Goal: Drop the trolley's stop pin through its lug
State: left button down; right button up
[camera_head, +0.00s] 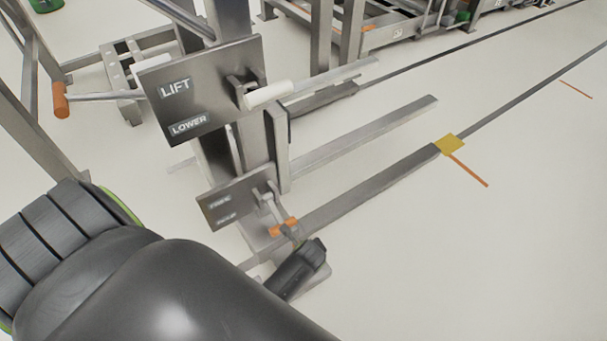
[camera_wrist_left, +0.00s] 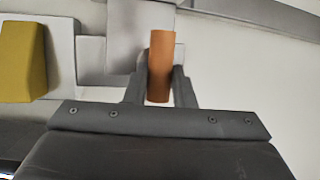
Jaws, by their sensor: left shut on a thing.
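An orange grip (camera_head: 279,228) sits at the end of a short metal lever (camera_head: 271,206) on the trolley's small lower plate (camera_head: 235,200). My left gripper (camera_head: 291,236) reaches it from below right, its fingers closed around it. In the left wrist view the orange grip (camera_wrist_left: 161,62) stands between the two dark fingers of my left gripper (camera_wrist_left: 160,90), with grey metal behind it. The lower plate's lettering is too small to read. I cannot make out a separate stop pin or lug. My right gripper is not in view.
A larger plate marked LIFT and LOWER (camera_head: 205,82) stands above, with a pale-handled lever (camera_head: 270,94). Two metal beams (camera_head: 365,135) run right from the trolley. A yellow block (camera_head: 449,144) sits at one beam's end; one also shows in the wrist view (camera_wrist_left: 22,62).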

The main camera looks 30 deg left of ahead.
pick_arm(q)
jog(key=shift+f+b, duration=0.75)
jog(key=shift+f, duration=1)
dwell(0.6)
jog(key=shift+f+b, duration=0.85)
jog(key=shift+f, duration=0.5)
dwell(0.4)
jog(key=c, duration=1.1)
grip_release()
jog(key=shift+c, duration=0.2)
jog(key=shift+r, duration=0.1)
jog(key=shift+r+p, duration=1.7)
jog(key=shift+p, duration=0.65)
